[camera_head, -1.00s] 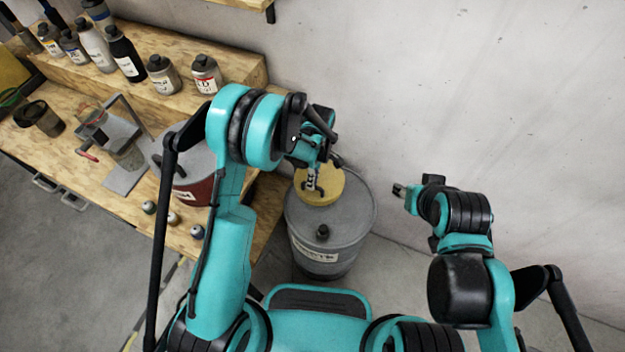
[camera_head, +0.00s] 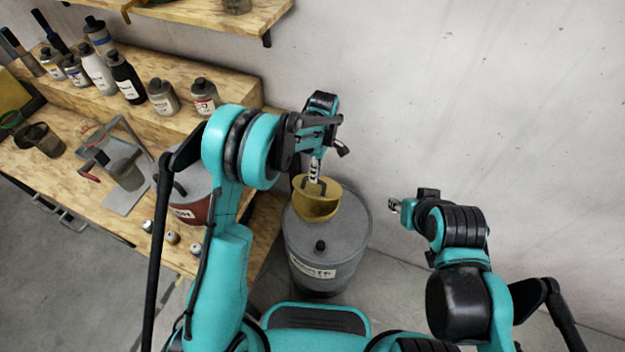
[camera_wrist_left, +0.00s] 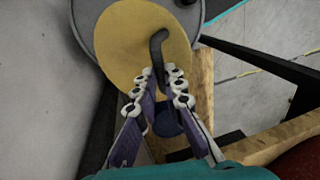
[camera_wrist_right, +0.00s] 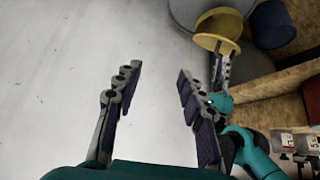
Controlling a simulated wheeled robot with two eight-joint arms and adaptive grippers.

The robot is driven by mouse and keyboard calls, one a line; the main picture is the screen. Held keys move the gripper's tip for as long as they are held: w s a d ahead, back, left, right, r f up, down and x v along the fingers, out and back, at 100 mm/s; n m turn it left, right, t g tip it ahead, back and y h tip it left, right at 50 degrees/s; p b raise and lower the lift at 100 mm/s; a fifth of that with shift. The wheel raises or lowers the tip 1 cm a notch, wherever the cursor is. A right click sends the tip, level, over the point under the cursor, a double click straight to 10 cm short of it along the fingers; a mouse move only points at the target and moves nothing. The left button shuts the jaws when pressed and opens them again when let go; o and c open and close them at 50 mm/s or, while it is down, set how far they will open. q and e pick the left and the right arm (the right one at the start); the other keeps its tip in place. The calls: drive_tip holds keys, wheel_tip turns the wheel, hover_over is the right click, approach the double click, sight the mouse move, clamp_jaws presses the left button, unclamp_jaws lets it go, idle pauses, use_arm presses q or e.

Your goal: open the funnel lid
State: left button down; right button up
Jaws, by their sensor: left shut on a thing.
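The yellow funnel (camera_head: 317,208) sits on top of a grey drum (camera_head: 350,230). Its round yellow lid (camera_wrist_left: 125,45) fills much of the left wrist view and carries a dark, bent handle (camera_wrist_left: 158,50). My left gripper (camera_head: 314,178) is above the funnel, its fingers shut on that handle; they also show in the left wrist view (camera_wrist_left: 160,78). The lid looks tilted up from the funnel, whose side shows in the head view. The funnel's yellow rim also shows in the right wrist view (camera_wrist_right: 218,25). My right gripper (camera_wrist_right: 160,76) is open and empty, right of the drum.
A wooden workbench (camera_head: 100,190) with several bottles, small cans and a dark red container (camera_head: 190,205) stands to the left. A pale wall (camera_head: 450,90) is behind the drum. The space between my right gripper and the drum is clear.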

idle(0.6)
drive_tip(key=c, duration=0.5)
drive_tip(key=shift+w+a+n, duration=0.15)
drive_tip(key=shift+a+n, duration=0.1)
drive_tip(key=shift+n, duration=0.15)
clamp_jaws()
drive_tip(key=w+a+f+n+g, duration=0.1)
drive_tip(key=w+a+f+n, duration=0.25)
drive_tip(key=a+n, duration=0.55)
drive_tip(key=w+a+f+n+g, duration=0.1)
drive_tip(key=w+a+f+n, duration=0.25)
drive_tip(key=a+n, duration=0.55)
drive_tip(key=n+t+h, duration=0.2)
drive_tip(key=n, duration=1.2)
approach(307, 192)
drive_tip(key=w+f, duration=0.1)
drive_tip(key=w+d+f, duration=0.1)
drive_tip(key=w, duration=0.1)
drive_tip(key=w+f, duration=0.1)
drive_tip(key=w, duration=0.1)
drive_tip(key=shift+w+d+f, duration=0.2)
drive_tip(key=shift+w+d, duration=0.05)
drive_tip(key=shift+d, duration=0.05)
